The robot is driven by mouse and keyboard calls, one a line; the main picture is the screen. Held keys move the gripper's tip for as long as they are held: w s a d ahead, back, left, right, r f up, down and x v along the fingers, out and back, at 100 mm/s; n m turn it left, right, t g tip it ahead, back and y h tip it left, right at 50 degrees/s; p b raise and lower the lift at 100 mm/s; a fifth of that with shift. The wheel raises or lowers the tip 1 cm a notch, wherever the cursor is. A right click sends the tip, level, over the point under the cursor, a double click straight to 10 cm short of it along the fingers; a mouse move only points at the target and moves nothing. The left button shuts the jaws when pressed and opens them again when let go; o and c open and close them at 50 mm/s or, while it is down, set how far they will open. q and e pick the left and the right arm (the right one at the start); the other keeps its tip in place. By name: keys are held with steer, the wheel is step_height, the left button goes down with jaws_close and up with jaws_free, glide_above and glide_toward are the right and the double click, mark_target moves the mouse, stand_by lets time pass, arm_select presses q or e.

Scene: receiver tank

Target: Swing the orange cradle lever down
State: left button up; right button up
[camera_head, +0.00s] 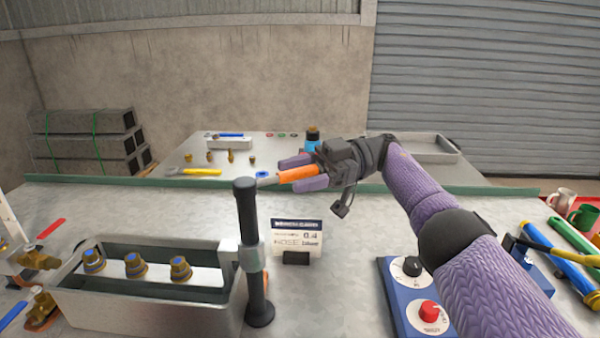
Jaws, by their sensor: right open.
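The orange cradle lever (299,174) sticks out to the right from the upper part of a dark upright cylinder (248,222), joined by a short grey rod. The lever is about level, slightly raised at its right end. My right gripper (294,172) is at the lever, its purple fingers open with one above and one below the orange grip. I cannot tell whether either finger touches it. The cylinder stands at the right end of a metal tank (150,318), held by a grey collar. My left gripper is not in view.
Brass fittings (134,265) sit on a bar across the tank. A small sign (297,238) stands right of the cylinder. A blue control box (398,295) with black and red knobs lies near my right arm. Tools and mugs (562,200) are at the far right. The bench between is clear.

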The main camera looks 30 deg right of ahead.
mark_target(300, 168)
step_height(300, 168, up, 10)
steer(key=p, duration=0.3)
steer(key=shift+f, duration=0.15)
steer(key=shift+r, duration=0.2)
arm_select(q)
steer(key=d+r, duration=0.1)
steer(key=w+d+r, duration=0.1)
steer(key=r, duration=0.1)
arm_select(e)
steer(key=shift+c, duration=0.2)
